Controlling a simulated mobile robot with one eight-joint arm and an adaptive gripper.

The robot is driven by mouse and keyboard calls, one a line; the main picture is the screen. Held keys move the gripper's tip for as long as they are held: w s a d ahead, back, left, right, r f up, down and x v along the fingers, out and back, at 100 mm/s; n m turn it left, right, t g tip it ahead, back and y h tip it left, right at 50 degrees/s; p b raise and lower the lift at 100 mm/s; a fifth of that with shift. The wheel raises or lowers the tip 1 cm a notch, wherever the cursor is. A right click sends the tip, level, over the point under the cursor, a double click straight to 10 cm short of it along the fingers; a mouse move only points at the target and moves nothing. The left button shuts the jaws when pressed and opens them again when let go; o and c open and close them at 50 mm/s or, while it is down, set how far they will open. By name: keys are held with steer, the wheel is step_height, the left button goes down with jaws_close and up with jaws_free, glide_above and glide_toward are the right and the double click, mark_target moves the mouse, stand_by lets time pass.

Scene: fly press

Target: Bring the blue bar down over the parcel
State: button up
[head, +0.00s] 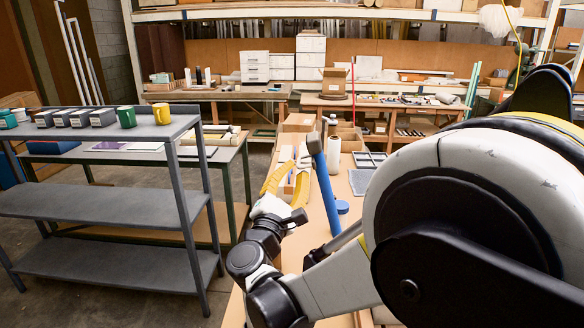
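The blue bar (326,185) stands up from the near workbench, tilted with its top leaning left. A small round blue piece (342,207) is beside it, on the right. My gripper (296,172), with two yellow fingers, is left of the bar in the picture. The fingers are spread apart with nothing seen between them, and I see no contact with the bar. The bar's lower end is partly hidden by my arm. I cannot make out a parcel under the bar.
The workbench (309,216) carries cardboard boxes (298,122), a white roll (333,159) and a grey tray (360,182). A grey shelf rack (95,203) with a green mug (126,117) and a yellow mug (161,113) stands left. My arm blocks the right side.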

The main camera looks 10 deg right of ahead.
mark_target(299, 163)
steer(key=shift+x, duration=1.45)
jaws_close()
steer(key=shift+r, duration=0.1)
